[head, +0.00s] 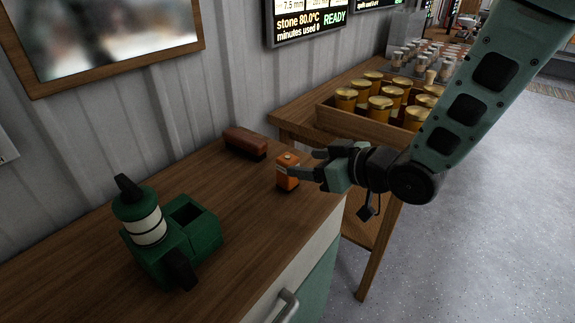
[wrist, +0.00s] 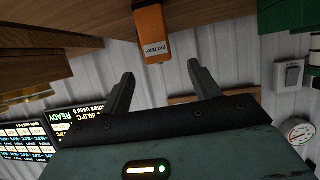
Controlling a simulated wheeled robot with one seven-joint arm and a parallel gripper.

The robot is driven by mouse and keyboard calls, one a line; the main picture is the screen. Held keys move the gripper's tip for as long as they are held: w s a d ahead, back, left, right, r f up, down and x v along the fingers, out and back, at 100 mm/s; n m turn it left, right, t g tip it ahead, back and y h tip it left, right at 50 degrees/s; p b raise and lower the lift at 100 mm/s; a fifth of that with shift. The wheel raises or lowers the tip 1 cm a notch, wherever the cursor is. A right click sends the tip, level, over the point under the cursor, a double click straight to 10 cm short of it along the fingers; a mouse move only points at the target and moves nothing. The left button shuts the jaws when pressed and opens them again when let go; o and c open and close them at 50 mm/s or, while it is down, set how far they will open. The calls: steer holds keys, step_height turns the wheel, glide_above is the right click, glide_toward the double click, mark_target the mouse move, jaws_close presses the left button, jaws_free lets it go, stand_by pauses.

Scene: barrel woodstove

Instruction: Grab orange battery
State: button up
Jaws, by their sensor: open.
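The orange battery (head: 287,173) stands upright on the wooden counter (head: 235,210) near its right end. It also shows in the wrist view (wrist: 153,38), upside down, with the word BATTERY on its face. My gripper (head: 309,163) is open beside the battery, on its right in the head view. In the wrist view my two fingers (wrist: 158,80) point toward the battery, which appears beyond the tips and between their lines. Nothing is held between the fingers.
A brown block-like object (head: 245,142) lies behind the battery. A green device with a black handle and open socket (head: 185,225) stands at the left. A wooden crate of gold-lidded jars (head: 385,100) sits on the neighbouring table. Bare counter lies between battery and green device.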

mark_target(282, 161)
steer(key=p+x, duration=0.1)
steer(key=x, duration=0.8)
steer(key=shift+f, duration=0.1)
steer(key=c, duration=1.2)
